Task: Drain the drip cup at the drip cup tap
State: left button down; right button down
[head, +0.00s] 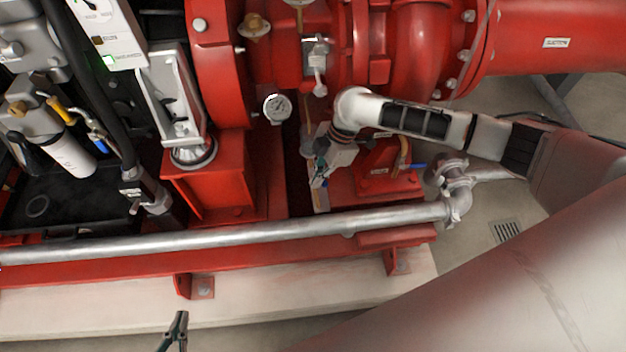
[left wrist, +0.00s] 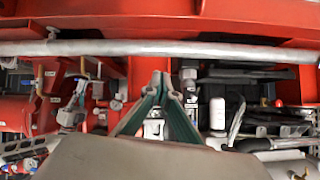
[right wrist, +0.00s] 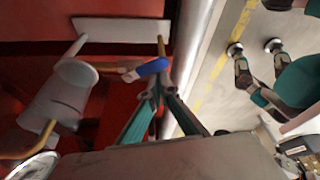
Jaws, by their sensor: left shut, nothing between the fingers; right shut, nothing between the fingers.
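In the right wrist view, a small tap with a blue handle (right wrist: 152,67) on a brass-coloured pipe (right wrist: 161,45) is just beyond the tips of my right gripper (right wrist: 155,92). The fingers are shut and empty; I cannot tell whether they touch the handle. In the head view, my right gripper (head: 317,182) points down beside the red pump base, with a small blue part (head: 325,183) by its fingers. Another blue handle (head: 417,166) shows farther right. My left gripper (head: 175,330) is shut and empty in front of the base.
A grey horizontal pipe (head: 230,234) runs along the front of the red frame (head: 110,277). A pressure gauge (head: 277,107) is left of my right wrist. The floor near the drain grate (head: 507,231) is clear.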

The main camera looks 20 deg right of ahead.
jog(key=shift+w+d+r+p, duration=0.1)
jog(key=shift+d+r+p, duration=0.1)
jog(key=shift+d+p, duration=0.35)
pick_arm(q)
jog(key=shift+s+p, duration=0.25)
jog(key=shift+p, duration=0.1)
pick_arm(e)
jog(key=shift+d+f, duration=0.1)
jog(key=shift+d, duration=0.25)
pick_arm(q)
jog(key=shift+a+f, duration=0.1)
jog(key=shift+a, duration=0.05)
pick_arm(e)
jog(key=shift+d+f, duration=0.1)
jog(key=shift+d, duration=0.05)
pick_arm(q)
jog(key=shift+w+r, duration=0.1)
jog(key=shift+r, duration=0.1)
